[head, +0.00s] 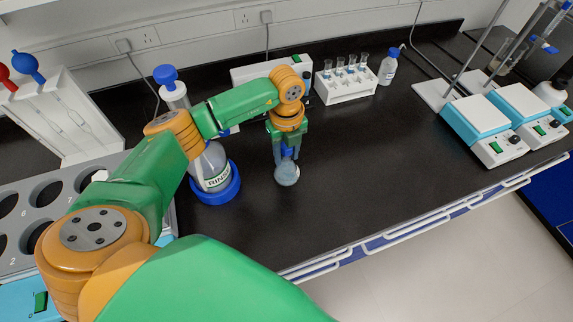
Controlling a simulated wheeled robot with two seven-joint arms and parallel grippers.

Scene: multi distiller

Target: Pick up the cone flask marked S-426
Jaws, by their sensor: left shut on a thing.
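A small cone flask (287,174) with pale blue contents is at the middle of the black bench. My left gripper (286,151) points down and is shut on the flask at its neck. The flask's marking cannot be read at this size. I cannot tell whether its base touches the bench or hangs a little above it. My right gripper is not in view.
A bottle marked RINSE (212,168) in a blue ring stands close left of the flask. A white rack of tubes (346,86) and a small bottle (388,67) stand behind. Hotplate stirrers (482,117) are at the right. The bench right of the flask is clear up to the front rail (400,232).

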